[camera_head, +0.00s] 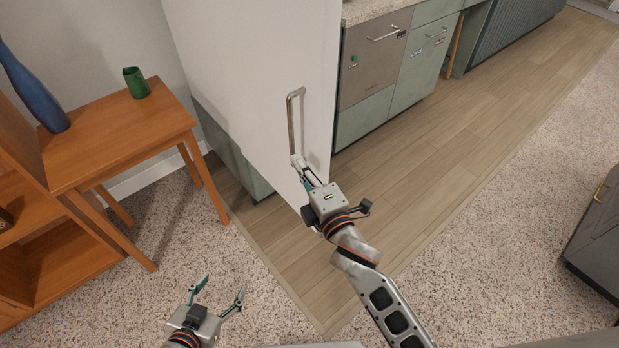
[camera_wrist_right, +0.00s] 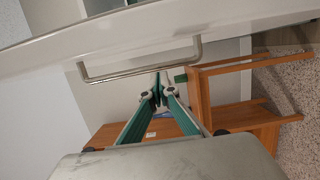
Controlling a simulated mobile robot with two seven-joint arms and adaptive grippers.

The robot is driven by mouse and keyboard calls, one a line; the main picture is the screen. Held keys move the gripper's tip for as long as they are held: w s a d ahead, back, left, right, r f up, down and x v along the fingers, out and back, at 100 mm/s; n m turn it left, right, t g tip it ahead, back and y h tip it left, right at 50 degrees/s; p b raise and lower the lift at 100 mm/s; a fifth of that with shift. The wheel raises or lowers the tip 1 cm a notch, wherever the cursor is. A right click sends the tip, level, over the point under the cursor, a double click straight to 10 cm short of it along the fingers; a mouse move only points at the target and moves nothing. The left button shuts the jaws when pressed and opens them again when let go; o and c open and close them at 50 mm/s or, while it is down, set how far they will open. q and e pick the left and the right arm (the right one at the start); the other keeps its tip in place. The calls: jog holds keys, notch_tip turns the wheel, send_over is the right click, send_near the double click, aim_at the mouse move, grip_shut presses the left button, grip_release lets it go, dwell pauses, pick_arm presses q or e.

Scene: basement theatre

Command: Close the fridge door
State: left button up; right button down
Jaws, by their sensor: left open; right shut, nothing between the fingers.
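The white fridge door (camera_head: 250,80) stands upright in the middle of the head view, its lower corner out over the wood floor. The fridge interior is not visible. A metal bar handle (camera_head: 291,122) is on the door's face; it also shows in the right wrist view (camera_wrist_right: 135,73). My right gripper (camera_head: 300,166) is shut and empty by the handle's lower end. In the right wrist view its fingertips (camera_wrist_right: 160,92) appear just below the handle bar; I cannot tell whether they touch. My left gripper (camera_head: 221,289) is open and empty, low over the carpet.
A wooden table (camera_head: 115,135) with a green cup (camera_head: 136,83) and a blue vase (camera_head: 32,92) stands left of the door. Green-grey drawers (camera_head: 420,62) stand behind the door to the right. A dark cabinet (camera_head: 600,235) is at the far right. The wood floor between is clear.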

aim_at(313, 155)
jog(key=shift+w+d+p, duration=0.3)
jog(key=shift+w+d, duration=1.15)
jog(key=shift+d, duration=0.15)
